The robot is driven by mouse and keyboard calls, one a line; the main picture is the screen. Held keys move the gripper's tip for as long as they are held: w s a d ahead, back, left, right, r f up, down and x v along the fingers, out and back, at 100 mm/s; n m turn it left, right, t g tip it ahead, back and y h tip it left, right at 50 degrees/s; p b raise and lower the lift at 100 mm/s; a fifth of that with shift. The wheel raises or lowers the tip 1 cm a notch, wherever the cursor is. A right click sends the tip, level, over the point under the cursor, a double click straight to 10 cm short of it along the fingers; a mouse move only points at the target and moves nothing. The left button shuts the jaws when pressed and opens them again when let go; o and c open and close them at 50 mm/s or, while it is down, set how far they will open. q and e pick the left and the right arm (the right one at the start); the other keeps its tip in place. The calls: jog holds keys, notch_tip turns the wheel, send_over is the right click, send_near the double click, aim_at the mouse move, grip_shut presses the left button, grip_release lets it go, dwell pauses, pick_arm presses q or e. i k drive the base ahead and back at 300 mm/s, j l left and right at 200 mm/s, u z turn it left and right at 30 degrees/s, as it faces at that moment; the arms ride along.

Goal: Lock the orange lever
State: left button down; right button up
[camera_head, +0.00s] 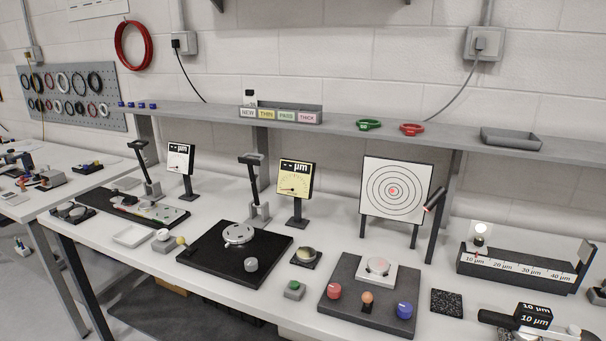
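The orange lever (367,297) shows as a small orange knob with a darker lower part. It stands at the front middle of a dark grey fixture plate (343,268) on the right half of the bench. A red knob (334,291) is to its left and a blue knob (404,310) to its right. Behind it a round mirror (377,266) sits on a white block. The lever looks roughly upright; its locking position is too small to tell. Neither of my grippers is in view.
A ringed target board (395,193) stands behind the fixture, with a dark tilted tube (434,199) beside it. A labelled rack (515,270) stands farther right.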

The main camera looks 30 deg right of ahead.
aim_at(366, 297)
jog(key=z, duration=1.25)
jog(key=l+u, duration=0.2)
jog(key=i+l, duration=0.05)
jog(key=l, duration=0.05)
